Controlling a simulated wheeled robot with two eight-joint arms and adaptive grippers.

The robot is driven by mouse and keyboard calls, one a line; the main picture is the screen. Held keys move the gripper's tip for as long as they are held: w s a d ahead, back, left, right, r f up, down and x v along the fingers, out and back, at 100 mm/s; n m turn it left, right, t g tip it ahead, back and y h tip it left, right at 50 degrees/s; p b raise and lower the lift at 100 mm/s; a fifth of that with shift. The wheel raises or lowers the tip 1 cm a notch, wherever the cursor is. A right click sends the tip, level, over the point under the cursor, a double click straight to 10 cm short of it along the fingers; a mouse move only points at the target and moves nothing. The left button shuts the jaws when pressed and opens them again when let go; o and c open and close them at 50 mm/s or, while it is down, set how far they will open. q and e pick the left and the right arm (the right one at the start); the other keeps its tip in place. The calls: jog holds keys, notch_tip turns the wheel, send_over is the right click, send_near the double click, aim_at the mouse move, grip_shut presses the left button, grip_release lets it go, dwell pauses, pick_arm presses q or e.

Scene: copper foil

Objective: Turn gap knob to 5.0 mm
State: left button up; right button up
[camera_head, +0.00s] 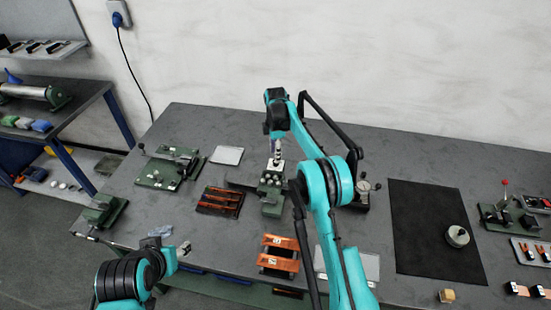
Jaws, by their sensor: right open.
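A small green machine (270,188) with a pale block on top stands near the middle of the table. My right gripper (277,158) points down just over its top; whether it touches is too small to tell. Its jaws are open. I cannot make out the gap knob or its scale; the knob may be hidden under the gripper. My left gripper (185,249) is low at the left, over the table's front edge, away from the machine. Its jaws are too small to read.
A dark tray with copper strips (219,202) lies left of the machine, and a copper-coloured stack (279,254) in front. A dial gauge (364,186) stands to the right, partly behind my arm. A black mat (432,262) with a round weight (457,236) lies farther right.

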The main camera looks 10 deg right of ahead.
notch_tip(320, 180, up, 8)
jog(key=shift+s, duration=0.1)
dwell(0.5)
